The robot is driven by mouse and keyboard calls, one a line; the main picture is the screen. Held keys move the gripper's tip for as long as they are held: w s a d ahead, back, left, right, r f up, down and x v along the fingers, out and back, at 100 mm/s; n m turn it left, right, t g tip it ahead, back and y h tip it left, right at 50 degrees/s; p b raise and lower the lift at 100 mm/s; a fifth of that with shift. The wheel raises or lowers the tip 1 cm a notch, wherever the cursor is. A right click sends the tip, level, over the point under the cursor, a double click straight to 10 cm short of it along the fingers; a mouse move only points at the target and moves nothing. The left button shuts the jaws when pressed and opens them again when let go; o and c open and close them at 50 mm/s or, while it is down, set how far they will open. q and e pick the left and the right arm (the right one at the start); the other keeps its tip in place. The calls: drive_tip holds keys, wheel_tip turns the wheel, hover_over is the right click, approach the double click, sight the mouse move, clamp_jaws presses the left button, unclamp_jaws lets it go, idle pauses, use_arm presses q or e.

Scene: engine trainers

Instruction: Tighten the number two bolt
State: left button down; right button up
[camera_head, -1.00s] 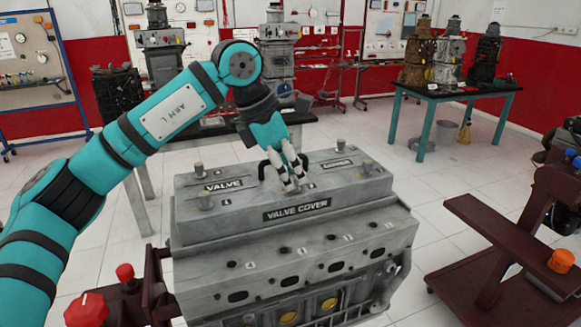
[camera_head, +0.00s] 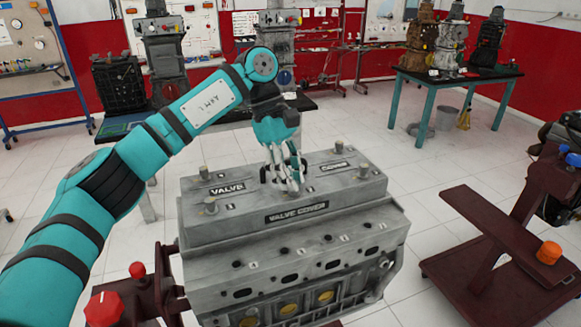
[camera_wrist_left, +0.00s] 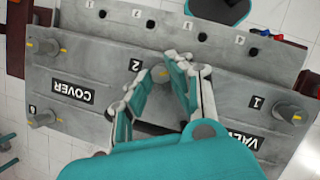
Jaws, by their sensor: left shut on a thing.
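The grey valve cover (camera_head: 240,222) sits on top of the engine block, with raised bolts at its corners. My left gripper (camera_head: 290,185) reaches down onto the middle of the cover. In the left wrist view, its fingertips (camera_wrist_left: 160,84) close around the number two bolt (camera_wrist_left: 160,74), beside the painted "2" (camera_wrist_left: 135,66). Only a little of that bolt shows between the fingers. In the head view the fingers hide it. The bolt stands in the cover. My right gripper is not in view.
Other bolts stand near the cover's corners, one front left (camera_head: 210,206) and one right (camera_head: 363,170). A dark handle on the cover is partly behind my fingers. A dark red stand (camera_head: 500,240) is at the right; a red knob (camera_head: 103,309) is at front left.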

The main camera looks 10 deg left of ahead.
use_arm(q)
drive_tip(key=m+g+y+p, duration=0.1)
drive_tip(key=m, duration=0.2)
drive_tip(key=shift+w+r+p, duration=0.15)
drive_tip(key=shift+p, duration=0.2)
drive_tip(key=shift+w+d+m+g+y+p, duration=0.1)
drive_tip(key=shift+m+g+y+p, duration=0.3)
drive_tip(key=shift+m, duration=1)
drive_tip(key=c, duration=1.2)
unclamp_jaws()
drive_tip(key=shift+v, duration=3.6)
